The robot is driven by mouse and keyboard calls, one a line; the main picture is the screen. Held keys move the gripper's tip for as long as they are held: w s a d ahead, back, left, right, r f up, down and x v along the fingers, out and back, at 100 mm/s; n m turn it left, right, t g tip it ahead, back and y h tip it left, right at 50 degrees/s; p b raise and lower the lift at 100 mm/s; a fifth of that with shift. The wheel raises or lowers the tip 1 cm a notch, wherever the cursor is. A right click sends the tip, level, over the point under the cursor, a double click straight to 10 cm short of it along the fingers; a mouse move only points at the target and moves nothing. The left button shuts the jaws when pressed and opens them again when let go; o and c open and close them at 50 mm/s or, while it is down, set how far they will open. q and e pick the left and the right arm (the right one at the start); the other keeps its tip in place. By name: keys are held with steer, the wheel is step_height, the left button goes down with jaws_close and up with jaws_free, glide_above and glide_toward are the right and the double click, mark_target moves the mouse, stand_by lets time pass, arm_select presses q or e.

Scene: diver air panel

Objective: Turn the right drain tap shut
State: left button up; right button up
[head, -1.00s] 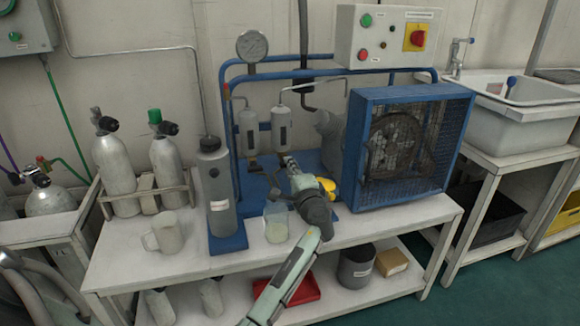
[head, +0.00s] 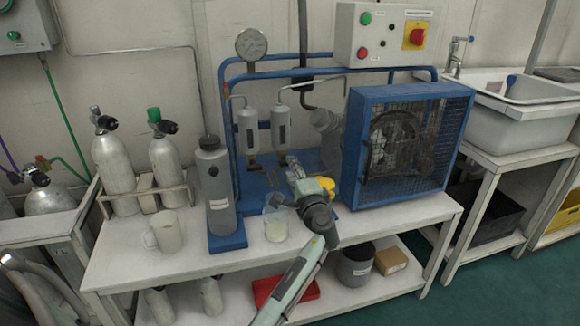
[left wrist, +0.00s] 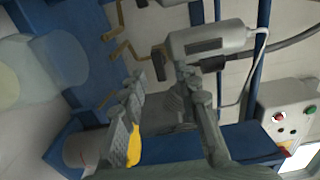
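Two grey filter canisters hang on the blue frame; the right one (head: 281,128) also shows large in the left wrist view (left wrist: 208,39). At its lower end is the right drain tap, with brass pipework and a small dark handle (left wrist: 158,64). My left gripper (head: 291,164) is just below the right canister and hides this tap in the head view. In the left wrist view its two fingers (left wrist: 160,80) are apart, with the handle just beyond and between the tips. I cannot tell whether they touch it. My right gripper is not in view.
A clear beaker (head: 275,226) stands close left of my gripper. A grey bottle-like cylinder (head: 215,190) stands further left. A yellow object (head: 327,165) is behind the gripper, and the blue caged fan (head: 405,150) is close on the right. The bench front is clear.

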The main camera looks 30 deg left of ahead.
arm_select(q)
steer(key=v, duration=0.9)
steer(key=s+a+f+n+g+h, duration=0.1)
steer(key=s+f+n+g+h, duration=0.15)
steer(key=s+f, duration=0.5)
steer(key=s+a+f+n+g+h, duration=0.1)
steer(key=s+f+g+h, duration=0.2)
steer(key=f, duration=0.8)
steer(key=s+d+f+n+g+h, duration=0.1)
steer(key=s+d+f+h, duration=0.2)
steer(key=s+f, duration=0.3)
steer(key=s+d+f+n+g+h, duration=0.1)
steer(key=s+d+f+n+h, duration=0.1)
steer(key=s, duration=0.9)
step_height(320, 180, down, 4)
steer(key=shift+s+d+r+g+h, duration=0.1)
steer(key=shift+s+d+g+h, duration=0.2)
steer(key=shift+d+h, duration=0.55)
steer(key=shift+w+d, duration=0.1)
steer(key=shift+d, duration=0.05)
